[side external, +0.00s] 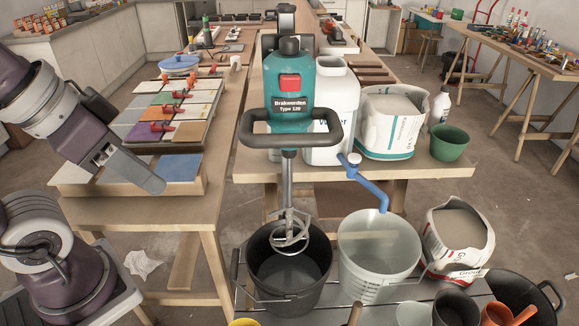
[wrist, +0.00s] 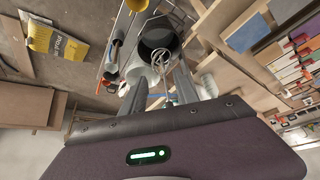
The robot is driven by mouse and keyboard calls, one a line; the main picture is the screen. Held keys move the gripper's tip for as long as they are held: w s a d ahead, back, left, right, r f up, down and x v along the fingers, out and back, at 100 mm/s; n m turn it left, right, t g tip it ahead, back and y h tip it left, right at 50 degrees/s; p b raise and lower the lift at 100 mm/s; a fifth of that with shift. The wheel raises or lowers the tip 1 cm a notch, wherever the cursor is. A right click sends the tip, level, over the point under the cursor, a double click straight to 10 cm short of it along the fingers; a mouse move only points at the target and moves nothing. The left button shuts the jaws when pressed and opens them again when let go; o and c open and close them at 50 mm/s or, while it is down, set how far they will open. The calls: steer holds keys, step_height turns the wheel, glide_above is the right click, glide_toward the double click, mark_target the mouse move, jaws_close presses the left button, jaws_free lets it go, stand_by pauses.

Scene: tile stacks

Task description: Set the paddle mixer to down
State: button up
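The paddle mixer (side external: 275,80) is teal with a black loop handle (side external: 290,140) and a red label. It hangs upright, its shaft pointing down. Its wire paddle (side external: 291,236) is at about the rim of a black bucket (side external: 261,285); I cannot tell how far it reaches inside. The paddle (wrist: 163,57) and the black bucket (wrist: 157,38) also show in the wrist view. My gripper (side external: 150,180) is left of the mixer, apart from it. In the wrist view my gripper (wrist: 161,88) has its fingers spread with nothing held between them.
A translucent bucket (side external: 375,275) stands right of the black one, under a blue crank tap (side external: 363,182). Tile stacks (side external: 165,125) lie on the left table.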

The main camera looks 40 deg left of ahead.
steer(key=shift+o, duration=0.6)
steer(key=w+r+m, duration=0.1)
steer(key=w+r, duration=0.1)
steer(key=w+d+r+m+g, duration=0.1)
steer(key=w+r, duration=0.1)
steer(key=w, duration=0.1)
steer(key=w+d+r+m, duration=0.1)
steer(key=w+r, duration=0.1)
steer(key=shift+w+d+r+m+g, duration=0.1)
steer(key=shift+w+r+m+g, duration=0.05)
steer(key=shift+w+m+g, duration=0.25)
steer(key=r+m+g+y, duration=0.1)
steer(key=m+g+y, duration=0.1)
steer(key=m, duration=0.3)
glide_above(290, 135)
steer(key=s+d, duration=0.1)
steer(key=x, duration=0.6)
steer(key=shift+f, duration=0.3)
jaws_close()
